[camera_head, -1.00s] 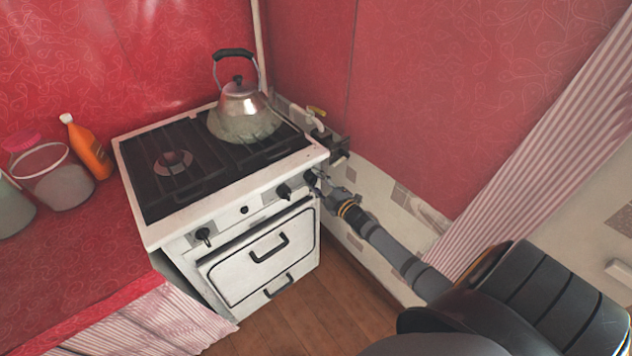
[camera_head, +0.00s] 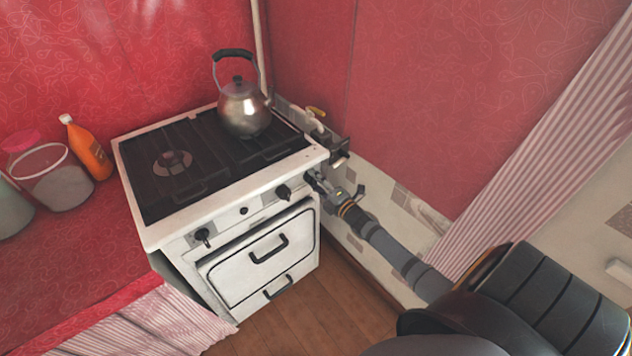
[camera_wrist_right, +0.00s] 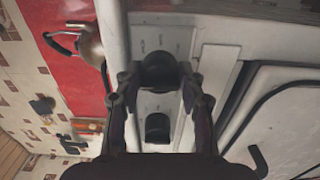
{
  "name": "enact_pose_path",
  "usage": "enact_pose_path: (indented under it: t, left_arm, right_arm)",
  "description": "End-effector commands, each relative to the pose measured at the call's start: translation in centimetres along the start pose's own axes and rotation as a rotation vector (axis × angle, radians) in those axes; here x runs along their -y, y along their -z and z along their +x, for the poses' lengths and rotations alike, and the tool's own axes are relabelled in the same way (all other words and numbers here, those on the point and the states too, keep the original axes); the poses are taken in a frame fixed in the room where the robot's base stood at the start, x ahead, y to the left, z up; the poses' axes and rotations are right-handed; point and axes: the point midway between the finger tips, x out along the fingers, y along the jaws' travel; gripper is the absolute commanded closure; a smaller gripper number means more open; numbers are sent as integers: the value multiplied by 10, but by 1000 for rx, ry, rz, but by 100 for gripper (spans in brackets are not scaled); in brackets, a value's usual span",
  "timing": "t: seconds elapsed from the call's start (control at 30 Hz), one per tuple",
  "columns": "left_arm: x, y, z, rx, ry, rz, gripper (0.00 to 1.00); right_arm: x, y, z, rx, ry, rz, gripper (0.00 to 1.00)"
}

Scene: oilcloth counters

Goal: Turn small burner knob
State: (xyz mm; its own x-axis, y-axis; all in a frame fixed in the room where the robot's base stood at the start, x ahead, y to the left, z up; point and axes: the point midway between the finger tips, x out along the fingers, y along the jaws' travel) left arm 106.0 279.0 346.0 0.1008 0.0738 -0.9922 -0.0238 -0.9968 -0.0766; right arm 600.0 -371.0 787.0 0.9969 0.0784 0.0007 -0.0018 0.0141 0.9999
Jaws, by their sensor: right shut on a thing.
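The white stove (camera_head: 219,219) has a front panel with a row of dark knobs. My right gripper (camera_head: 316,180) is at the right end of this panel. In the right wrist view its two fingers are on either side of a round black knob (camera_wrist_right: 158,69), shut on it. The gripper hides this knob in the head view. A neighbouring black knob (camera_wrist_right: 157,127) is free, and it also shows in the head view (camera_head: 283,192). Another knob (camera_head: 203,236) is at the panel's left end. My left gripper is not in view.
A metal kettle (camera_head: 243,108) stands on the back right of the cooktop. Pipes and a valve (camera_head: 318,118) are by the wall right of the stove.

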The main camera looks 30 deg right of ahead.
Motion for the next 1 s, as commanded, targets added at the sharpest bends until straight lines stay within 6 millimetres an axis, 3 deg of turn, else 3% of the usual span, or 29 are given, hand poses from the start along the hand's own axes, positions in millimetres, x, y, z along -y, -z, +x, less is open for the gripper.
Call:
enact_pose_path:
  t: [0.3, 0.33, 0.47, 1.0]
  left_arm:
    - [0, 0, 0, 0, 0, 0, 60]
    - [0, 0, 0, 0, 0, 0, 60]
    - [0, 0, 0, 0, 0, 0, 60]
    - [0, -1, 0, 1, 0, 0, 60]
  right_arm:
    - [1, 0, -1, 0, 3, -3, 92]
    - [1, 0, -1, 0, 3, -3, 57]
    - [1, 0, 0, 0, 2, -2, 39]
    - [0, 0, 0, 0, 1, 46, 38]
